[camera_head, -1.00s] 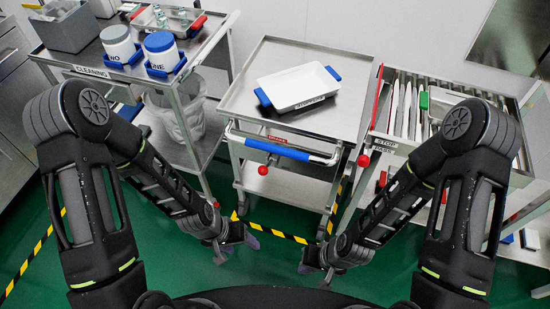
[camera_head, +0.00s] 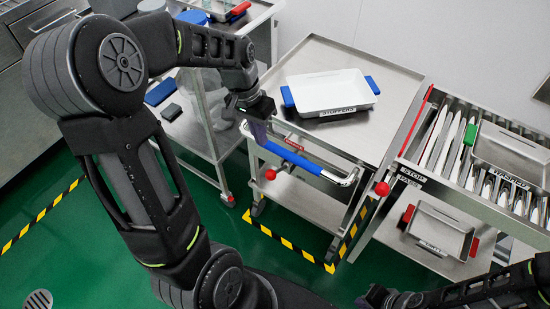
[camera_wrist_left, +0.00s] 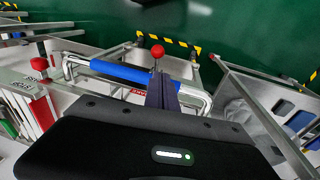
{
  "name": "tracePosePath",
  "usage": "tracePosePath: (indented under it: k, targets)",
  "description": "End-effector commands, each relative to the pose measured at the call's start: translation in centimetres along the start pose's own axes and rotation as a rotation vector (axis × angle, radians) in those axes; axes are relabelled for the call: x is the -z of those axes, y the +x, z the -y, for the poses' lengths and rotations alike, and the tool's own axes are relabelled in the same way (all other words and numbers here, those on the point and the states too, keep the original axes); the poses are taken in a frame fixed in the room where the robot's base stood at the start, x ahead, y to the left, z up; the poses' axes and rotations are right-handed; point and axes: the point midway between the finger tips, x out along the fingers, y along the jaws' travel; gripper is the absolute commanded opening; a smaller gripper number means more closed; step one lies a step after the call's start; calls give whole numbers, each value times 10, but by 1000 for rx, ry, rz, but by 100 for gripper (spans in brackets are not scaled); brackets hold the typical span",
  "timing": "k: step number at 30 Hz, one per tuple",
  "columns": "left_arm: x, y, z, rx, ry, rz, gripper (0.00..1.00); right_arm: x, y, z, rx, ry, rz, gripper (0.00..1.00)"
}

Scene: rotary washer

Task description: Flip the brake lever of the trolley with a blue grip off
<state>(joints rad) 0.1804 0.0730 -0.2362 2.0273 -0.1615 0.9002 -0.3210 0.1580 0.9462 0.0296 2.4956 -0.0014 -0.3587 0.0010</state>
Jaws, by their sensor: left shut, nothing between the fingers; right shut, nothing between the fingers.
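The steel trolley (camera_head: 400,78) stands in the middle, with a blue grip (camera_head: 292,158) on its front handlebar. A red ball knob (camera_head: 270,174), likely the brake lever's end, shows below the left part of the bar. My left gripper (camera_head: 258,130) is shut and empty at the bar's left end, just above the knob in the picture. In the left wrist view its closed fingers (camera_wrist_left: 162,92) point at the red knob (camera_wrist_left: 157,51), beside the end of the blue grip (camera_wrist_left: 122,72). Contact cannot be told. My right gripper (camera_head: 370,298) is shut, low at the bottom edge.
A white tray (camera_head: 330,88) with blue handles lies on the trolley top. The right-hand rack (camera_head: 405,160) has another red knob (camera_head: 381,188). A cart (camera_head: 195,125) stands at left, partly behind my left arm. Striped tape (camera_head: 290,245) marks the green floor.

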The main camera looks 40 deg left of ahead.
Motion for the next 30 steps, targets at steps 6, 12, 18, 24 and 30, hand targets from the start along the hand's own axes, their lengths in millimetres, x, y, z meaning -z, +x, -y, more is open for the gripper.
tracePosePath:
  k: [6,12,18,24,30]
  targets:
    - [0,6,-1,-1,0,2,0,0,0,0,0,1,0,0]
    - [-1,30,-1,-1,0,4,0,0,1,-1,0,1,0,0]
    - [-1,65,-1,-2,-1,6,0,0,2,-1,0,1,0,0]
    - [0,92,-1,-1,1,2,0,0,3,-1,-1,1,0,0]
    - [0,101,-1,0,0,0,0,0,3,-1,0,1,0,0]
